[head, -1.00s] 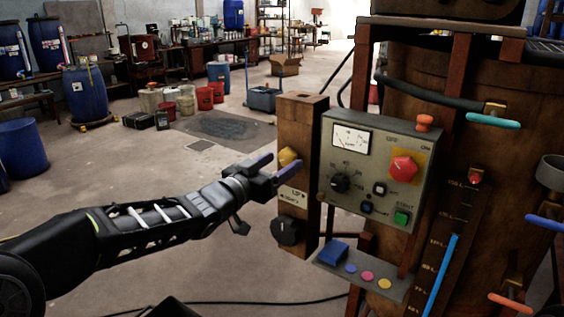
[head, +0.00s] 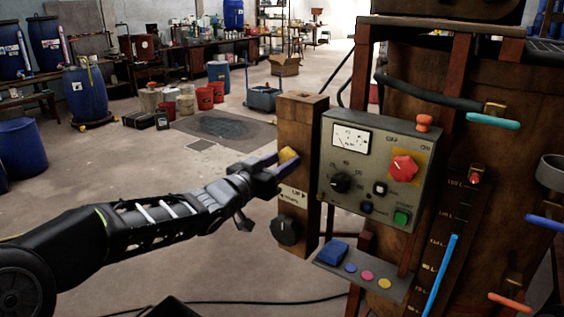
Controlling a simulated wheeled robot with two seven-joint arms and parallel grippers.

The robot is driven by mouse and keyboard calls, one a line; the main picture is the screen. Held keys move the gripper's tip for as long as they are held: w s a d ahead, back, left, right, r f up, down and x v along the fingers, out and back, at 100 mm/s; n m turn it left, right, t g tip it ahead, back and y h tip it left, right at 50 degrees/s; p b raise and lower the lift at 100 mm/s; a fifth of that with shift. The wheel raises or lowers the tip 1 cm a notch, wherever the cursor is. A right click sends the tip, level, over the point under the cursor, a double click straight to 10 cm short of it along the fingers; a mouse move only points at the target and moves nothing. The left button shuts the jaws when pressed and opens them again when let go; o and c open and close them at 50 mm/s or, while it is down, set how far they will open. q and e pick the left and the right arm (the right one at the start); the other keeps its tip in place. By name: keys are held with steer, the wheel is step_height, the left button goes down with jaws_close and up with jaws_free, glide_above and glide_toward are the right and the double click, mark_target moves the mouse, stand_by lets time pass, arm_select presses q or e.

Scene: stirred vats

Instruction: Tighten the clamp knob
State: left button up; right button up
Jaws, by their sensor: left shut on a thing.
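A yellow knob (head: 289,155) sits on the front of an upright wooden post (head: 302,119), left of the control panel. My left gripper (head: 281,161) reaches it from the left, and its two purple-tipped fingers are shut on the knob, covering part of it. A black round knob (head: 285,230) is lower on the same post, below a small white label (head: 292,195) with arrows. I cannot tell from a marking which of the two is the clamp knob. My right gripper is not in view.
The grey control panel (head: 424,155) with a meter, dial, red knob (head: 403,168) and green button stands just right of the post. A small shelf (head: 395,291) with coloured buttons is below it. Coloured handles stick out at right. The floor left of the post is open.

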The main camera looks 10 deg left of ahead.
arm_select(q)
steer(key=c, duration=0.3)
